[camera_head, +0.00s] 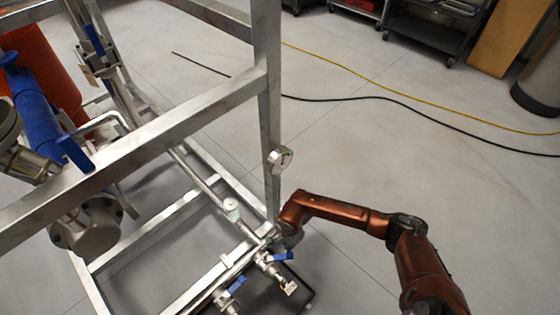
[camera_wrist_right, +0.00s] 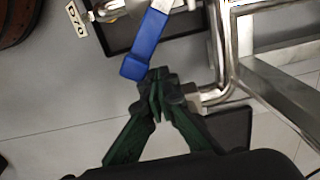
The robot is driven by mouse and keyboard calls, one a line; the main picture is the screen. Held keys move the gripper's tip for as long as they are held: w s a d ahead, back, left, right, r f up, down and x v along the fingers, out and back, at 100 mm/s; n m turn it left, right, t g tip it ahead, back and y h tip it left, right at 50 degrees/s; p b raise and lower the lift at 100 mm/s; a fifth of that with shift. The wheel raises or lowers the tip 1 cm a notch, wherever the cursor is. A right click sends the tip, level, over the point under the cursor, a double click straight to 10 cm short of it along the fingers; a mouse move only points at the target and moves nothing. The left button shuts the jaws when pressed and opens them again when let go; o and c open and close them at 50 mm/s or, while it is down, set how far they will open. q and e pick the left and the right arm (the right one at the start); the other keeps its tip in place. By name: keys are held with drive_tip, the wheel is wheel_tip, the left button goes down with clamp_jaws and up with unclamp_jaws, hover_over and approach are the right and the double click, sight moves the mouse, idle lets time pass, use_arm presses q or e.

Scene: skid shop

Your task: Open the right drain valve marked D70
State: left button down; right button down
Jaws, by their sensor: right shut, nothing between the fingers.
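The drain valve with the blue lever handle (camera_wrist_right: 147,45) shows in the right wrist view, and a white tag marked D70 (camera_wrist_right: 76,20) hangs beside its outlet. In the head view the right valve's blue handle (camera_head: 276,257) is low on the frame, with a pale tag (camera_head: 289,287) too small to read. My right gripper (camera_wrist_right: 157,85) is shut and empty, its green fingertips close to the free end of the handle; whether they touch it I cannot tell. In the head view the right gripper (camera_head: 288,238) is small beside the frame post. My left gripper is not in view.
A second blue-handled valve (camera_head: 230,292) sits to the left of it. A dark tray (camera_head: 298,298) lies below the valves. The metal frame post (camera_head: 268,120) carries a gauge (camera_head: 280,159). Open floor lies to the right, with yellow and black cables (camera_head: 400,98) across it.

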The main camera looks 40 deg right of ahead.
sight(291, 258)
drive_tip(key=shift+s, duration=0.15)
drive_tip(key=shift+s+a+r+p, duration=0.1)
drive_tip(key=shift+s+a+p, duration=0.25)
drive_tip(key=shift+s+p, duration=0.25)
drive_tip(key=shift+s+a, duration=0.1)
drive_tip(key=shift+s, duration=0.2)
drive_tip(key=shift+s+a+p, duration=0.45)
drive_tip(key=shift+s+a, duration=0.05)
drive_tip(key=shift+s, duration=0.35)
drive_tip(key=shift+s+a, duration=0.1)
